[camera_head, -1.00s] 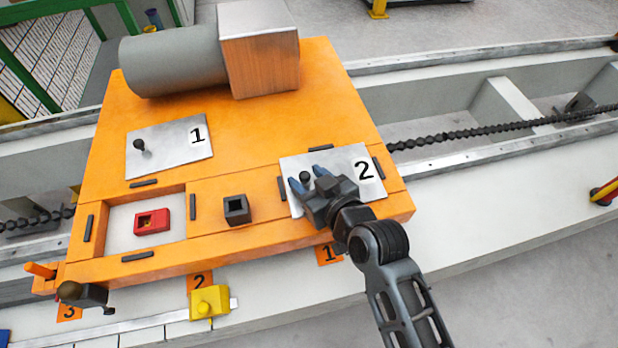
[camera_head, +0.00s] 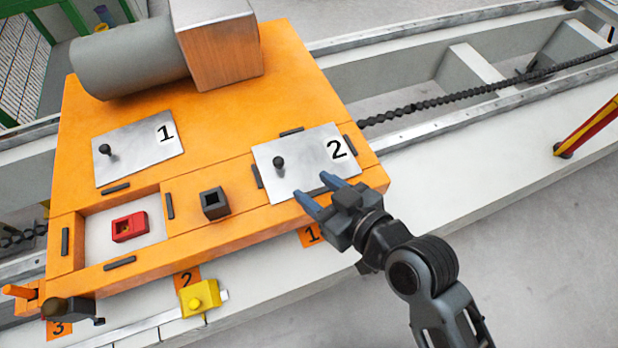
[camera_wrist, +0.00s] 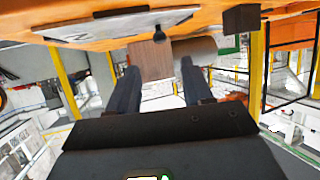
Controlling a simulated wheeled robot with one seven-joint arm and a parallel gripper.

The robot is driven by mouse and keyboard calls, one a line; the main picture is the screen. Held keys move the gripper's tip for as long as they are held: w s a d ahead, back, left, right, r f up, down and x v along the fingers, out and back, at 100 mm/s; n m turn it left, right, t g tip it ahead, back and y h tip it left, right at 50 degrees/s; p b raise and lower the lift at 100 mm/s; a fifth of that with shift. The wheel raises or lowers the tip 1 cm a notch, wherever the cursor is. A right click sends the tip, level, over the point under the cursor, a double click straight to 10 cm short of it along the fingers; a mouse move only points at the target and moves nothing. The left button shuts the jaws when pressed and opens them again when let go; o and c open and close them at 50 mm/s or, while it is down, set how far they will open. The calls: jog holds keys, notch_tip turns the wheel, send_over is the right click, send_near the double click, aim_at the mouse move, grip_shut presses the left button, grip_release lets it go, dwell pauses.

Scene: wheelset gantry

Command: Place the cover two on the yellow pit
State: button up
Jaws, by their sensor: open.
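Cover two (camera_head: 306,172) is a grey metal plate marked 2, with a black knob (camera_head: 279,162). It lies on the right part of the orange housing (camera_head: 285,80), between dark bars. What is under it is hidden, and I see no pit that is yellow inside. My gripper (camera_head: 319,191) is open and empty, its blue fingertips at the cover's lower right edge, apart from the knob. In the wrist view the cover (camera_wrist: 100,30) and its knob (camera_wrist: 158,35) show beyond the spread fingers (camera_wrist: 160,90).
Cover 1 (camera_head: 138,155) lies at the left. An uncovered pit (camera_head: 95,240) holds a red block (camera_head: 129,227). A black square socket (camera_head: 214,203) stands between the pits. A yellow block (camera_head: 200,298) sits on the front ledge.

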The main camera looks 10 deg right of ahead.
jog(key=shift+s+d+r, duration=0.1)
jog(key=shift+s, duration=0.1)
jog(key=shift+d, duration=0.1)
jog(key=s+d+m+t+h, duration=0.2)
jog(key=s+d+m+h, duration=0.2)
jog(key=s+d, duration=0.9)
jog(key=s+d+r+m+h, duration=0.1)
jog(key=s+r, duration=0.4)
jog(key=s, duration=0.2)
jog(key=s+d+r+m+t+h, duration=0.1)
jog(key=s+r, duration=0.3)
jog(key=s, duration=0.4)
jog(key=shift+d+r+m+t+h, duration=0.3)
jog(key=shift+d+r+m+h, duration=0.1)
jog(key=shift+d+h, duration=0.35)
